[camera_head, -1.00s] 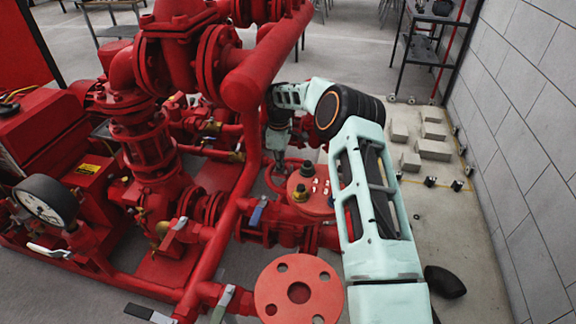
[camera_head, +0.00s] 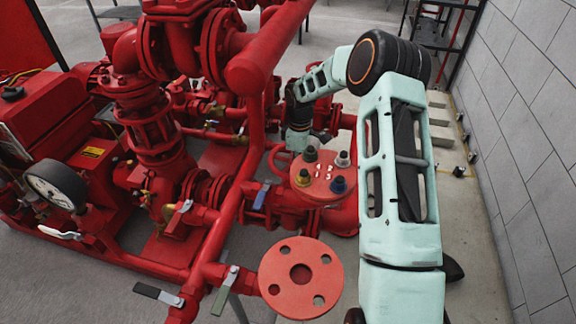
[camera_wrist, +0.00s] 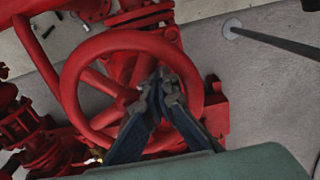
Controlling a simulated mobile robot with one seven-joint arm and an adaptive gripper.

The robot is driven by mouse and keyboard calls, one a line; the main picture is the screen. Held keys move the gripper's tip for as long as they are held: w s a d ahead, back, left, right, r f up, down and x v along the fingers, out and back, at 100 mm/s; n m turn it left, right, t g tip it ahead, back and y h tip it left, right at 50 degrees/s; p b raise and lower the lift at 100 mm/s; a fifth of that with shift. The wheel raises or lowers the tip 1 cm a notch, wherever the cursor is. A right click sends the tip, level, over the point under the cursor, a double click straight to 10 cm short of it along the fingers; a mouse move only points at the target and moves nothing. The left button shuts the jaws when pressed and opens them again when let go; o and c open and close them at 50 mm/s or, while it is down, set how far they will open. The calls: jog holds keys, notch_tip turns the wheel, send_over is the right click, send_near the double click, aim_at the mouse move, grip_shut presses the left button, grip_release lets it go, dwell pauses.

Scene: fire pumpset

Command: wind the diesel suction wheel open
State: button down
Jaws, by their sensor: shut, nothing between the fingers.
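The red handwheel (camera_wrist: 72,90) fills the middle of the wrist view, with a thick round rim and spokes running to a hub. In the head view only part of its rim (camera_head: 278,160) shows, beside the round flanged cap. My gripper (camera_wrist: 163,90) is shut and empty. Its dark fingers cross the lower right of the wheel in the picture, with the tips over the space between hub and right rim. I cannot tell whether the tips touch a spoke or the rim. In the head view my gripper (camera_head: 298,143) points down by the wheel and its tips are hidden.
A thick red pipe (camera_head: 262,60) rises left of my arm. A red cap with several coloured fittings (camera_head: 318,190) stands in front of the wheel, and a flange (camera_head: 301,274) is nearer. A pressure gauge (camera_head: 56,186) is at left. A grey wall (camera_head: 530,130) bounds the right.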

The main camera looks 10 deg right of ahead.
jog(key=shift+d, duration=0.55)
jog(key=shift+a, duration=0.55)
notch_tip(320, 180, up, 8)
jog(key=p, duration=0.5)
